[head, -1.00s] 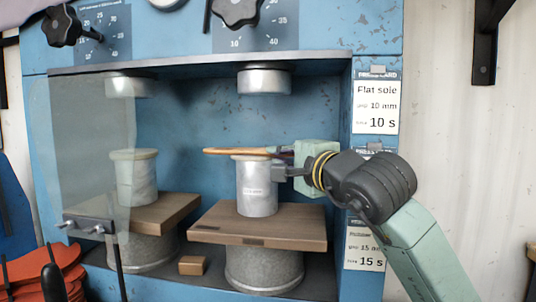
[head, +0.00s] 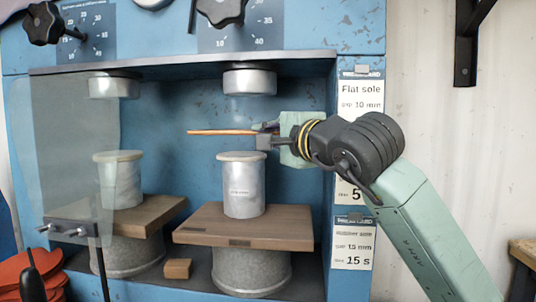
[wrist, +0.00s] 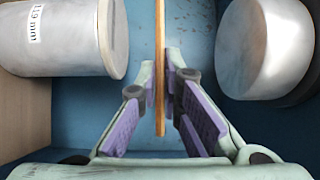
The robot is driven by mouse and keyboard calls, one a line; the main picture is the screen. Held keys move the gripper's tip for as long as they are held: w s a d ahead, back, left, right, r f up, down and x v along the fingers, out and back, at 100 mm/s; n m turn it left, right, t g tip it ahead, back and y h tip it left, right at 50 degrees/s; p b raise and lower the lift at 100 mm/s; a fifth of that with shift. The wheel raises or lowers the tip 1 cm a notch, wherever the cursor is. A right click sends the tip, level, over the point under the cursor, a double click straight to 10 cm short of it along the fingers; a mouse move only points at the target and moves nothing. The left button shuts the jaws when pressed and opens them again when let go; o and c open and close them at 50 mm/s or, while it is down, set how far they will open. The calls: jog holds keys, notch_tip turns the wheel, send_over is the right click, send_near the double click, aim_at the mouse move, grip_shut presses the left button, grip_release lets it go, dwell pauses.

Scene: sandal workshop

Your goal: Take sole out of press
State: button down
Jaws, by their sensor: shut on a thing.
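The sole (head: 222,132) is a thin, flat, orange-brown piece. It is level in the head view, in the gap between the lower cylinder (head: 241,185) and the upper ram (head: 249,81) of the press (head: 290,110). My gripper (head: 267,136) is shut on the sole's right end and holds it clear above the lower cylinder. In the wrist view the sole (wrist: 160,70) shows edge-on between the purple finger pads, with the lower cylinder (wrist: 70,38) at left and the upper ram (wrist: 262,45) at right, both apart from it.
A clear guard (head: 65,150) covers the left station. A wooden board (head: 245,228) lies under the lower cylinder, and a small wooden block (head: 177,268) is on the press floor. Label cards (head: 354,242) hang on the right frame. Orange soles (head: 28,278) lie at lower left.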

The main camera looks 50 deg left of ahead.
jog(key=s+d+r+b, duration=0.2)
jog(key=s+d+b, duration=0.3)
jog(key=s+d, duration=0.8)
jog(key=shift+s+r, duration=0.3)
jog(key=shift+s, duration=0.65)
